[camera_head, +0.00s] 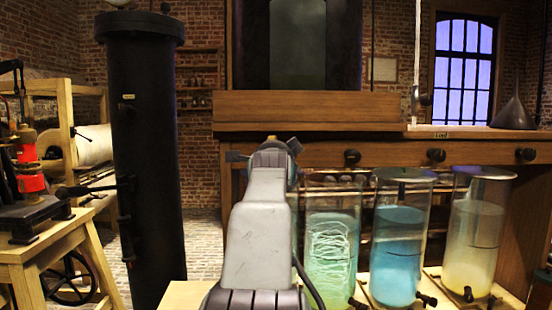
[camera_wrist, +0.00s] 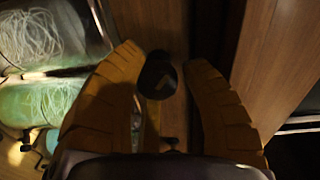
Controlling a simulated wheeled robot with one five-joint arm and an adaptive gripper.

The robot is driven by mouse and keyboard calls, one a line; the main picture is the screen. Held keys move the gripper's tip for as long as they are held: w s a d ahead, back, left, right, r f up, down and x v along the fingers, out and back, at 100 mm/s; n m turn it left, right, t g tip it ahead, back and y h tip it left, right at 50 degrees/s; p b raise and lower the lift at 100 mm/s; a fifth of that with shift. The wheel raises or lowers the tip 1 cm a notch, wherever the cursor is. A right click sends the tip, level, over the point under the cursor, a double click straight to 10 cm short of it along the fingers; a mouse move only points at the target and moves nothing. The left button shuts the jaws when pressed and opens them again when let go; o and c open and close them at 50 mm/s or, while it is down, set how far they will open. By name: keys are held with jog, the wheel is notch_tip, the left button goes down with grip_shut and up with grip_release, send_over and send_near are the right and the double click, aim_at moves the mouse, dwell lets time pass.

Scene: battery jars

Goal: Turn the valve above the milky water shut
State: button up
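In the head view three glass jars stand in a row: one of greenish water with white strands (camera_head: 331,250), one of blue water (camera_head: 397,255), and one of cloudy pale yellow water (camera_head: 473,245). Black valve knobs sit on the wooden board above them, at left (camera_head: 352,156), middle (camera_head: 436,155) and right (camera_head: 526,155). In the wrist view my gripper (camera_wrist: 163,58) is open, one finger on each side of a dark round knob (camera_wrist: 158,78) with a pale angled mark. I cannot tell whether either finger touches it.
Small dark taps (camera_head: 428,299) stick out low in front of the jars. A tall black cylinder (camera_head: 146,160) stands left of my arm. A wooden bench with a red apparatus (camera_head: 28,160) is at far left. A dark funnel (camera_head: 513,115) stands on the upper ledge.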

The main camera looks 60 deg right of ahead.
jog(key=o, duration=0.4)
jog(key=shift+f, duration=0.1)
jog(key=shift+c, duration=0.2)
jog(key=v, duration=1.2)
jog(key=shift+o, duration=0.2)
